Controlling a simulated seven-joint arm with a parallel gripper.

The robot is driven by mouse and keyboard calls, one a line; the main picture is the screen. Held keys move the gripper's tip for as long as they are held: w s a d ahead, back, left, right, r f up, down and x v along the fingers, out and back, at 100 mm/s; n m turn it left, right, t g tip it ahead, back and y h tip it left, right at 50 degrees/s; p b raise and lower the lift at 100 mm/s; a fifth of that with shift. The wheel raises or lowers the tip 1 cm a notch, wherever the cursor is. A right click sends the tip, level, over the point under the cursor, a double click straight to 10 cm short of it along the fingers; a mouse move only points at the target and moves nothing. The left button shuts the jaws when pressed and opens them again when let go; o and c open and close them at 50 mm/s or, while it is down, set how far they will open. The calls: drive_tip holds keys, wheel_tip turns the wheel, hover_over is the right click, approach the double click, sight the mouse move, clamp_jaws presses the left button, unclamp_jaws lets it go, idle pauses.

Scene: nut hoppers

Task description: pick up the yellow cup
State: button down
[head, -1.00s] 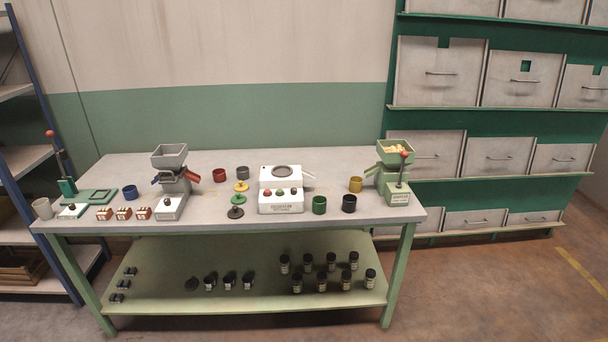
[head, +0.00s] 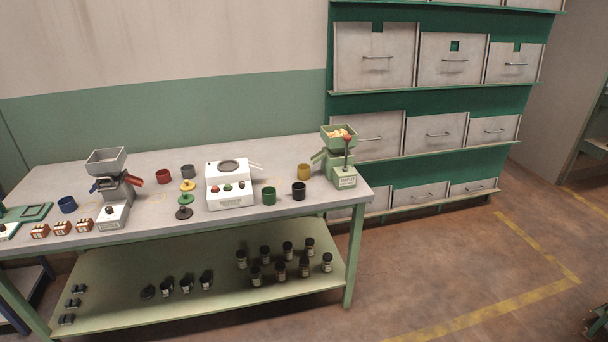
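The yellow cup (head: 304,172) stands upright on the workbench (head: 240,222), towards its right end. It is just left of the green nut hopper (head: 340,158), close to its chute. A black cup (head: 299,190) stands in front of it and a dark green cup (head: 269,196) stands to its front left. My gripper is not in view, and no part of my arm shows near the cup.
A white machine with buttons (head: 230,186) stands left of the cups. A grey hopper (head: 113,190), a red cup (head: 163,176) and a blue cup (head: 67,204) are further left. Dark jars (head: 280,269) stand on the lower shelf. The floor right of the bench is clear.

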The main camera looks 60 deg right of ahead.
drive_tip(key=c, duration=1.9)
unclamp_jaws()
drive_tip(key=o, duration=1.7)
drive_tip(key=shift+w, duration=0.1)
